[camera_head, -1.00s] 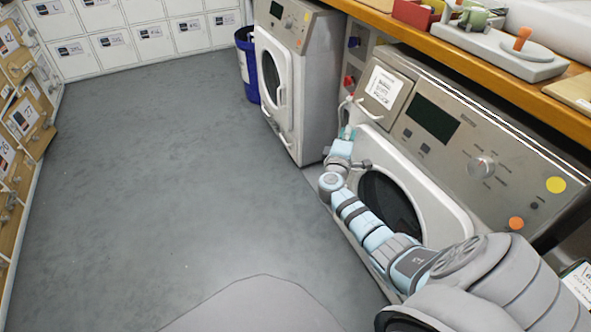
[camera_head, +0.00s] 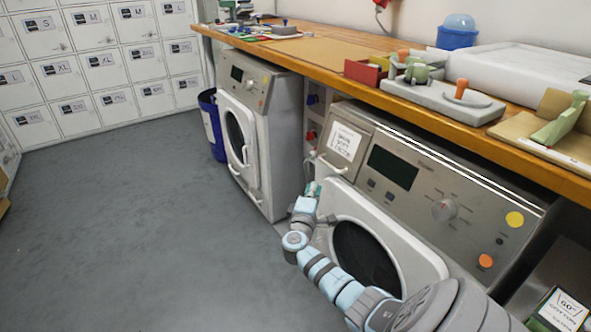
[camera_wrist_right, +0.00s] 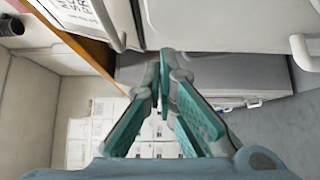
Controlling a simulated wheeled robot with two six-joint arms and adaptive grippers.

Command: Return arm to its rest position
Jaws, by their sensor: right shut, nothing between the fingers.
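My right arm reaches in from the lower right in the head view, in front of the near washing machine (camera_head: 421,190). My right gripper (camera_head: 313,189) is at its far end, by the machine's left front edge, below the labelled drawer (camera_head: 343,143). In the right wrist view my right gripper (camera_wrist_right: 165,88) has its teal fingertips together with nothing between them. Whether it touches the machine is hard to tell. My left gripper is not in view.
A second washing machine (camera_head: 247,132) and a blue bin (camera_head: 212,125) stand farther back. A wooden counter (camera_head: 330,55) with trays and tools runs above the machines. White lockers (camera_head: 100,65) line the back wall. The grey floor (camera_head: 140,220) at left is clear.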

